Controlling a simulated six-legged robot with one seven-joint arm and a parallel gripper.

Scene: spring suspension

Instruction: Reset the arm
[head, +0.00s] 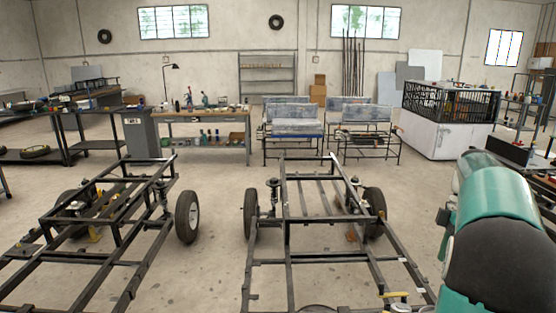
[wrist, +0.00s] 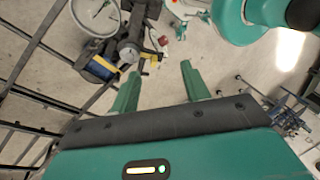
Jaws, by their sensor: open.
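My gripper (wrist: 160,75) shows in the wrist view with its two green fingers apart and nothing between them. Bare concrete floor lies behind the fingertips. My green and black arm (head: 495,225) fills the right side of the head view; the gripper itself does not show there. In the wrist view, another green part of my arm (wrist: 250,20) crosses the top right.
Two black chassis frames with wheels stand ahead, one at the left (head: 110,215) and one in the middle (head: 310,225). Behind are a workbench (head: 205,118), a shelf (head: 266,75) and a white crate (head: 440,135). Floor between the frames is clear.

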